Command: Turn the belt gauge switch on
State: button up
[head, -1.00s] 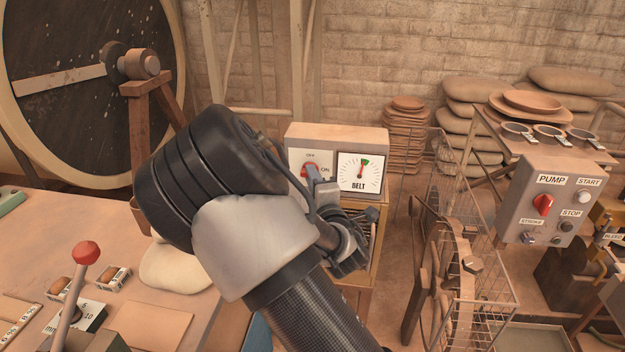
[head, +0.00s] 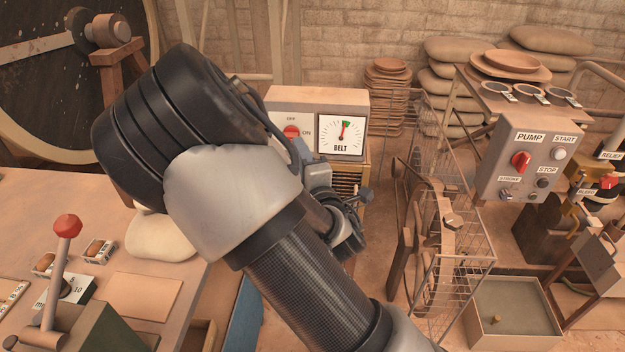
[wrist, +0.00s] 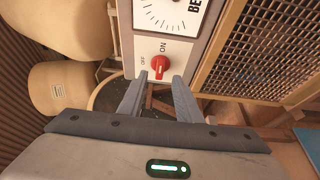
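The belt gauge switch, a red knob (head: 291,131), is on the front of a pale box (head: 272,96) between my arm and the gauge. It also shows in the wrist view (wrist: 160,65), where its grip bar appears to lie in line with the ON label; the OFF label is off to its side. The BELT gauge (head: 341,135) beside it has its needle near the green mark. My gripper (wrist: 160,82) is open and empty, its fingertips either side of the line to the knob and apart from it. My arm hides part of the gripper in the head view.
A wire mesh cage (head: 440,200) stands right of the gauge box. A PUMP control box (head: 527,165) is further right. A table (head: 40,205) with a red-knobbed lever (head: 67,226) is at the left. A mesh panel (wrist: 262,50) is beside the box.

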jog(key=s+d+p, duration=0.2)
jog(key=s+p, duration=0.9)
jog(key=p, duration=0.2)
jog(key=shift+d+p, duration=0.15)
jog(key=shift+p, duration=0.15)
jog(key=w+d+r+m+g+h+p, duration=0.25)
jog(key=w+d+m+h, duration=0.2)
jog(key=m, duration=0.55)
notch_tip(320, 180, up, 8)
jog(key=a+m+g+y, duration=0.1)
jog(key=m+g, duration=0.4)
jog(key=m, duration=0.1)
jog(key=s+d+r+m+g+p, duration=0.1)
jog(key=s+d+r+m+g, duration=0.1)
jog(key=s+r, duration=0.7)
jog(key=s+d+r+m+g+p, duration=0.2)
jog(key=s+r, duration=0.7)
jog(key=s, duration=0.5)
jog(key=shift+d+r, duration=0.3)
jog(key=shift+d, duration=0.15)
jog(key=shift+g, duration=0.25)
